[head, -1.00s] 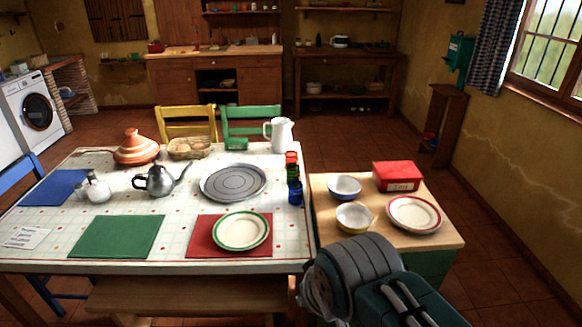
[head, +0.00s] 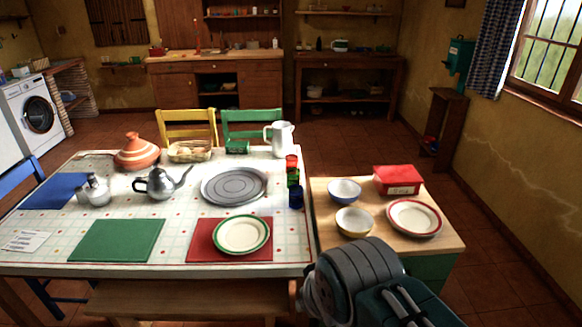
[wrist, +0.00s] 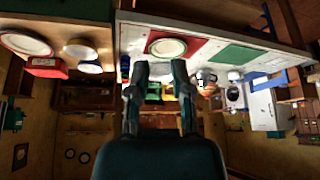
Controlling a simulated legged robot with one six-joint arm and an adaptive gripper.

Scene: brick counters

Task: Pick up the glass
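Three small coloured glasses stand in a row at the right edge of the dining table (head: 180,222): a red glass (head: 291,162) at the back, a green glass (head: 292,179) in the middle and a blue glass (head: 296,197) nearest me. In the head view my arm rises at the lower right, and its gripper fingers cannot be made out there. In the upside-down wrist view my gripper (wrist: 159,72) is open, with its two fingers apart and nothing held between them. The blue glass (wrist: 125,63) shows just left of the fingers in that view.
Beside the glasses are a grey round tray (head: 234,186), a white pitcher (head: 281,138) and a green-rimmed plate (head: 241,235). A side table (head: 385,244) at the right holds bowls, a red tin (head: 397,180) and a red-rimmed plate (head: 414,217). A bench (head: 190,299) runs along the front.

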